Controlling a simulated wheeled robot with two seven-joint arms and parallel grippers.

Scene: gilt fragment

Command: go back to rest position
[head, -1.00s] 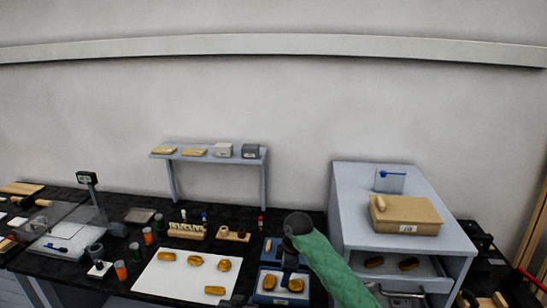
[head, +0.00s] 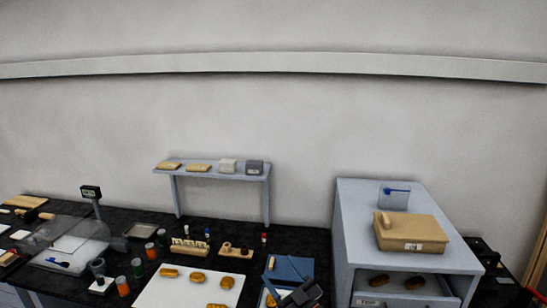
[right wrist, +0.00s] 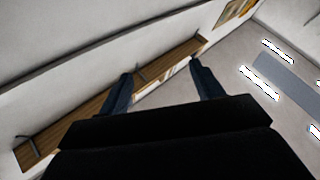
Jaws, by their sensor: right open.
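My right gripper (head: 298,297) shows as a dark shape at the bottom edge of the head view, in front of the blue box. In the right wrist view its two dark blue fingers (right wrist: 162,85) stand wide apart with nothing between them, so it is open and empty. The wrist view faces a wall, a wooden ledge and ceiling lights, with no work surface between the fingers. My left gripper is not in view.
A blue box (head: 292,266) lies beside my right gripper. A white mat (head: 180,296) with several golden pieces is to its left. A grey cabinet (head: 356,240) carries a wooden box (head: 411,236); its open drawer holds two dark golden pieces. A small shelf (head: 212,172) stands behind.

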